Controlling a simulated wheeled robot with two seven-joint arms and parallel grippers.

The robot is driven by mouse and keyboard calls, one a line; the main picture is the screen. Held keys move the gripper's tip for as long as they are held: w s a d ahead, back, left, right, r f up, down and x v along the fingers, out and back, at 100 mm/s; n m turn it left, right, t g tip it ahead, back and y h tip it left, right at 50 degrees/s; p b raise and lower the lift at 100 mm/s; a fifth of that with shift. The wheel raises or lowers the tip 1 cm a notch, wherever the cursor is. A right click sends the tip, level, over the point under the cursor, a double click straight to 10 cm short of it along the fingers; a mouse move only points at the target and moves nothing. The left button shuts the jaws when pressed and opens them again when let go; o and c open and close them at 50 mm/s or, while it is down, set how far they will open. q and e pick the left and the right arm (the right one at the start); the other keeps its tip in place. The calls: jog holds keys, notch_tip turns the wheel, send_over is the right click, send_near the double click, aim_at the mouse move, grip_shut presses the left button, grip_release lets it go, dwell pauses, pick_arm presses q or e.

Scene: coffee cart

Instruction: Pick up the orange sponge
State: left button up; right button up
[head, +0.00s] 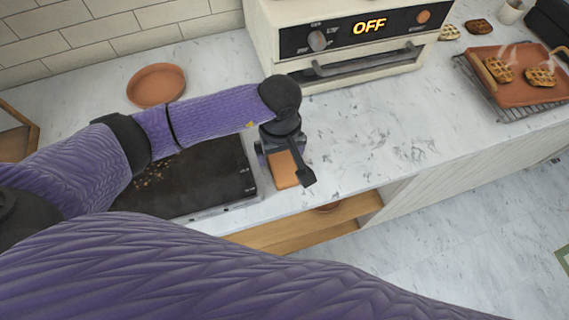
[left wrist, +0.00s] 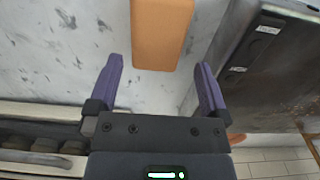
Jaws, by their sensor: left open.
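The orange sponge (head: 283,170) lies on the marble counter, just right of the dark griddle in the head view. My left gripper (head: 285,160) is above it and hides part of it. In the left wrist view the sponge (left wrist: 163,32) is a plain orange block beyond the two fingertips, roughly centred between them. The left gripper (left wrist: 160,75) is open, with nothing between its purple fingers. My right gripper does not show in either view.
The black griddle (head: 207,180) with brown crumbs sits left of the sponge. A terracotta dish (head: 156,85) stands behind it. A cream oven (head: 345,50) reading OFF is at the back. An orange tray (head: 512,88) with waffles is at right. The counter between is clear.

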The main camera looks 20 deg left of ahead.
aim_at(283, 163)
pick_arm(q)
jog(key=f, duration=0.3)
jog(key=shift+d+f, duration=0.2)
jog(key=shift+f, duration=0.15)
jog(key=shift+f+b, duration=0.3)
jog(key=shift+f, duration=0.05)
jog(key=shift+c, duration=0.7)
jog(key=c, duration=0.9)
notch_tip(283, 163, up, 10)
jog(key=shift+r+p, duration=0.1)
jog(key=shift+p, duration=0.75)
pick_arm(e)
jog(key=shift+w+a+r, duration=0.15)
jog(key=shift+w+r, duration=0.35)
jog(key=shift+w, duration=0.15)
